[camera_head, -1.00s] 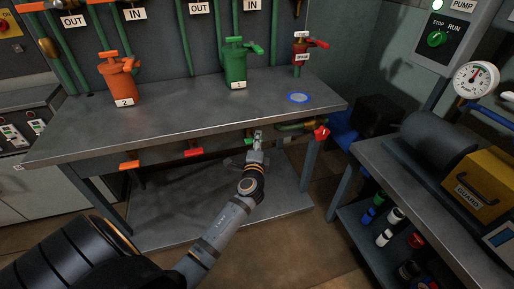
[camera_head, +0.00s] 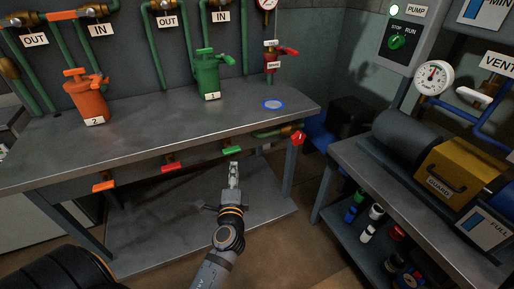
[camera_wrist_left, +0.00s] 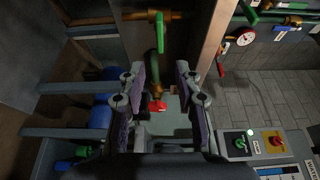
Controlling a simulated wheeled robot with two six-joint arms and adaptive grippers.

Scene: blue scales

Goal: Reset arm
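My left arm reaches up from the bottom middle of the head view. Its gripper (camera_head: 234,172) is below the front edge of the metal bench, just under a green valve handle (camera_head: 232,150) and apart from it. In the left wrist view the two fingers (camera_wrist_left: 160,82) stand apart with nothing held between them. A red handle (camera_wrist_left: 156,105) shows beyond the gap between them. My right gripper is in neither view.
A machine table (camera_head: 350,165) stands at right.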

